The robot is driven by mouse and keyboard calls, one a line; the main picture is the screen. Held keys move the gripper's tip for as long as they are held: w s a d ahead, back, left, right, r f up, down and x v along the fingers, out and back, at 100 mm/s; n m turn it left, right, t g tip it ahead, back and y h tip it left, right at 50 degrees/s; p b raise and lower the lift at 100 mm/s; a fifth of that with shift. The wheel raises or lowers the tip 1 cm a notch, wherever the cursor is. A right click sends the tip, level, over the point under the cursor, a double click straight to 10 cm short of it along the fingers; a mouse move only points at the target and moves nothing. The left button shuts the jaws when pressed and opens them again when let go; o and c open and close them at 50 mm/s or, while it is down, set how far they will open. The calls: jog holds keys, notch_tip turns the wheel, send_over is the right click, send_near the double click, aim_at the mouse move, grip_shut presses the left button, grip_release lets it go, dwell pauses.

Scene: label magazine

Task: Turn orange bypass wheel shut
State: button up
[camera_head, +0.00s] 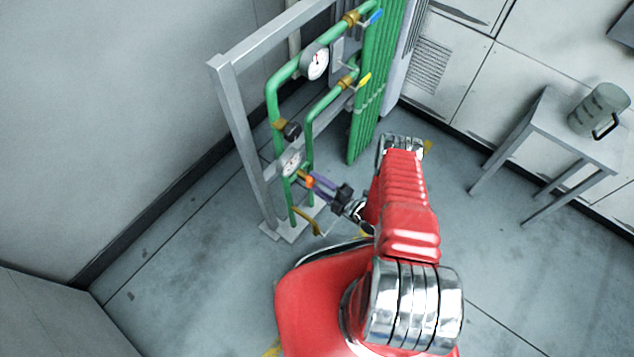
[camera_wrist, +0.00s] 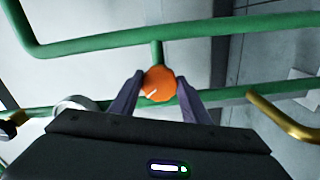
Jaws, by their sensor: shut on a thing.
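The orange bypass wheel (camera_wrist: 159,84) sits on the green pipework in the middle of the wrist view, with a short white mark at its lower left. It also shows small in the head view (camera_head: 309,182). My gripper (camera_wrist: 159,90) has its two purple fingers on the left and right sides of the wheel, shut on it. In the head view my gripper (camera_head: 320,183) reaches left from my red arm to the wheel. The wheel's far side is hidden.
Green pipes (camera_head: 272,100) run on a grey metal frame (camera_head: 238,130) with white gauges (camera_head: 317,64), a blue handle (camera_head: 376,16) and a yellow handle (camera_head: 364,80). A brass lever (camera_wrist: 282,117) is right of my gripper. A table (camera_head: 560,134) with a canister (camera_head: 600,108) stands right.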

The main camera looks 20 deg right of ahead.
jog(key=m, duration=0.4)
jog(key=shift+d+f, duration=0.1)
jog(key=shift+d, duration=0.05)
jog(key=shift+m, duration=1.7)
jog(key=o, duration=1)
jog(key=shift+o, duration=0.2)
jog(key=shift+s, duration=0.1)
jog(key=v, duration=1.3)
jog(key=shift+s, duration=0.3)
jog(key=shift+d+f, duration=0.1)
